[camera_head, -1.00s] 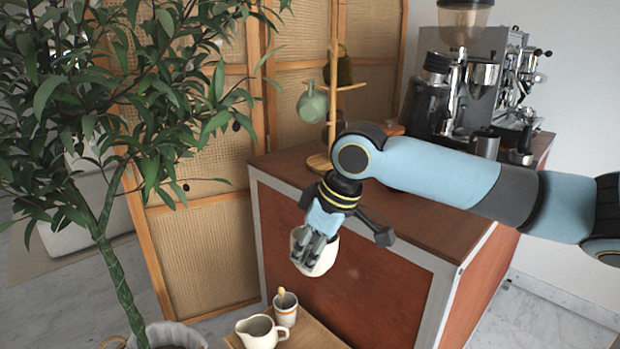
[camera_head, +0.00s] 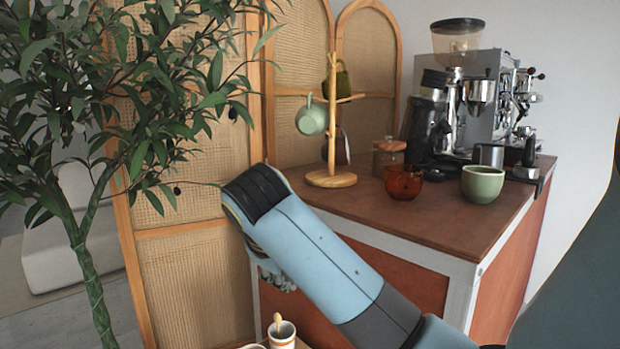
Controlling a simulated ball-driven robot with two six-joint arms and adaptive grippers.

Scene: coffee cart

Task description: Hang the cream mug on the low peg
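The wooden mug tree (camera_head: 331,179) stands at the back left of the cart top. A pale green mug (camera_head: 311,118) hangs on its left side and an olive mug (camera_head: 343,83) hangs high at the back. A third, dark mug (camera_head: 343,147) is partly hidden low behind the post. I cannot pick out a bare low peg. My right gripper (camera_head: 277,276) is mostly hidden behind its own forearm, beside the cart's left front corner and below its top. I do not see the cream mug; the gripper's hold is hidden. My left gripper is out of view.
On the cart top (camera_head: 430,215) stand an amber glass (camera_head: 403,182), a green bowl-like cup (camera_head: 482,184), a lidded jar (camera_head: 388,157) and the espresso machine (camera_head: 480,110). A cup with a spoon (camera_head: 281,334) is low in front. A plant (camera_head: 90,270) fills the left.

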